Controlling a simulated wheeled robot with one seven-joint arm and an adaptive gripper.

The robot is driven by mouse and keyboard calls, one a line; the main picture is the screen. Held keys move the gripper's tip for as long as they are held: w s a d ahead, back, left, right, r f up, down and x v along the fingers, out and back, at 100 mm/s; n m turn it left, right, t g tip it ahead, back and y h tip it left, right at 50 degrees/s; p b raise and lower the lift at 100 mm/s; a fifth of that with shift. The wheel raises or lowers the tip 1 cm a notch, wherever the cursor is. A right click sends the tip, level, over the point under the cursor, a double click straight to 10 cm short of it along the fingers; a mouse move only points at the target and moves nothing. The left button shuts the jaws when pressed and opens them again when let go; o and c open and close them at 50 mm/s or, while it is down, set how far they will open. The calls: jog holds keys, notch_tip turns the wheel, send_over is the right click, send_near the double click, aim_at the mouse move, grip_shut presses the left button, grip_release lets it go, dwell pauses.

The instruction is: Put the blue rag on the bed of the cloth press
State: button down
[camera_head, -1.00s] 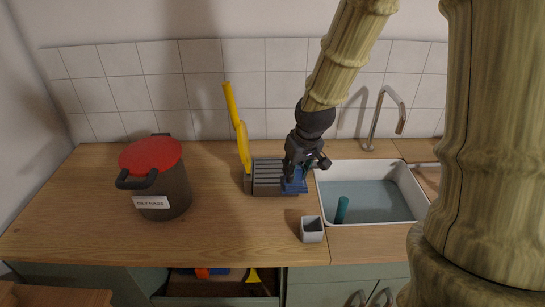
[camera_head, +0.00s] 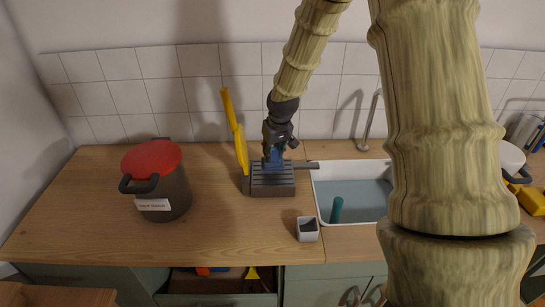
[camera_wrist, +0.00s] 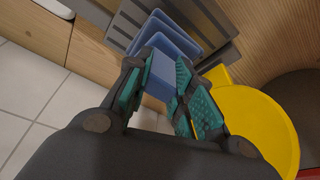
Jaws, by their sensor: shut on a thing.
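The cloth press has a dark grey slatted bed (camera_head: 272,190) and a raised yellow lid (camera_head: 240,145) at its left. In the wrist view the bed (camera_wrist: 205,18) is at the top and the yellow lid (camera_wrist: 262,125) at lower right. My gripper (camera_head: 275,150) is over the back middle of the bed, pointing down. It is shut on the blue rag (camera_head: 274,161). In the wrist view the folded rag (camera_wrist: 165,65) is between the teal finger pads, its layers reaching toward the bed. I cannot tell whether the rag touches the bed.
A dark bin (camera_head: 172,190) with a red lid stands left on the wooden counter. A sink (camera_head: 318,195) holding a teal object (camera_head: 337,209) is to the right. The left counter is mostly clear.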

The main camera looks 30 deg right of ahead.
aim_at(273, 158)
jog(key=shift+f, duration=0.3)
jog(key=shift+p+x, duration=0.55)
jog(key=shift+x, duration=0.65)
jog(key=shift+s, duration=0.3)
jog(key=shift+a, duration=0.1)
jog(key=shift+f, duration=0.1)
jog(key=c, duration=1.2)
grip_release()
jog(key=shift+c, duration=0.2)
jog(key=b+v, duration=0.2)
jog(key=v, duration=1)
